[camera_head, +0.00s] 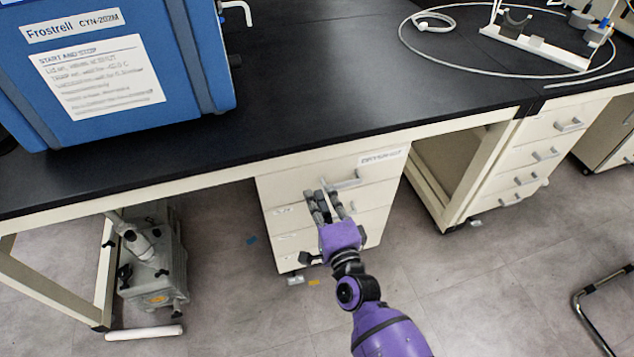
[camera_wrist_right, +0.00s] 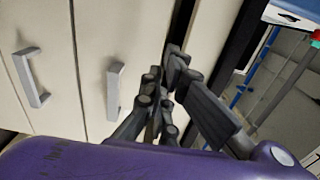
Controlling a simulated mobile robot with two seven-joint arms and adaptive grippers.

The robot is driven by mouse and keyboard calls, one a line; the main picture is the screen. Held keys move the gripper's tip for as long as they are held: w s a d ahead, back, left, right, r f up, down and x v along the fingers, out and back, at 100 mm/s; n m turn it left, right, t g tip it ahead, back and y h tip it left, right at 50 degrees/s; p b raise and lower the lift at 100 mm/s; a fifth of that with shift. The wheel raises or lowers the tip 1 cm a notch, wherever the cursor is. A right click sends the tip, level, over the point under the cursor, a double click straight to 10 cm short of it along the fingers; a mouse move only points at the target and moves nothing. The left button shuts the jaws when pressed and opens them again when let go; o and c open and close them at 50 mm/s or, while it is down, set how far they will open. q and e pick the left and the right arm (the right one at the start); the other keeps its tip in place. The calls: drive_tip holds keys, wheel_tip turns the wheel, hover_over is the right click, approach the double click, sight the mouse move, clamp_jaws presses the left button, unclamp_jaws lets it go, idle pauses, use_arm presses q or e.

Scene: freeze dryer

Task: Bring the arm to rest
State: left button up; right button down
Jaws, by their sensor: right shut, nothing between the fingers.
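My right arm (camera_head: 385,330) is purple and reaches up from the bottom of the head view. Its right gripper (camera_head: 325,197) is in front of the upper drawers of the cream drawer unit (camera_head: 290,187), just below a grey handle (camera_head: 345,180). The gripper is shut and empty. In the right wrist view the dark fingers (camera_wrist_right: 172,70) are together, with drawer handles (camera_wrist_right: 114,90) to their left. I cannot tell whether the fingers touch the drawer front. My left gripper is not in view.
The black bench top (camera_head: 330,75) is above and behind the gripper. A blue freeze dryer (camera_head: 180,60) stands on it at left. A grey pump (camera_head: 155,265) is on the floor under the bench. Another drawer unit (camera_head: 535,150) is at right. Floor around my arm is mostly clear.

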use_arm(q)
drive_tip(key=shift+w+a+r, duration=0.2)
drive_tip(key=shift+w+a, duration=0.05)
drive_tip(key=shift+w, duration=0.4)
use_arm(e)
drive_tip(key=v, duration=0.5)
drive_tip(key=shift+s+f, duration=0.1)
drive_tip(key=shift+s, duration=0.3)
